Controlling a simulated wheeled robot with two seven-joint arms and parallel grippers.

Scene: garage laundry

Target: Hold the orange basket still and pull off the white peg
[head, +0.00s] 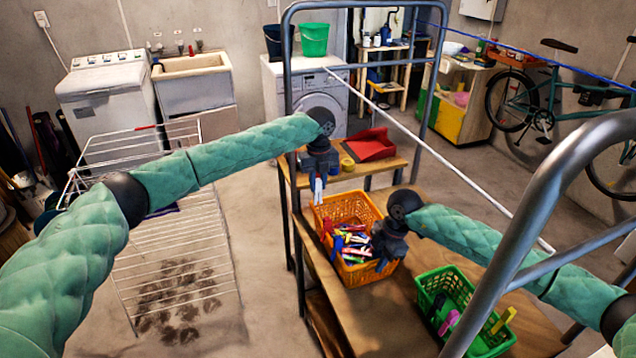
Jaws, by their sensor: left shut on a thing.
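The orange basket (350,208) stands on the wooden bench top, full of pegs in several colours (350,242). My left gripper (318,180) points down above the basket's far left rim. It is shut on a small white peg (318,191), which looks close to the rim; I cannot tell whether they touch. My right gripper (383,262) is at the basket's right side, over or against the rim. Its fingers are dark and partly hidden by its own body, so I cannot tell whether they are closed on the basket.
A green basket (463,283) with a few items stands nearer on the bench (385,315). A red dustpan (371,146) lies on the bench's far end. Grey metal frame posts (289,110) rise around the bench. A white drying rack (180,240) stands on the left.

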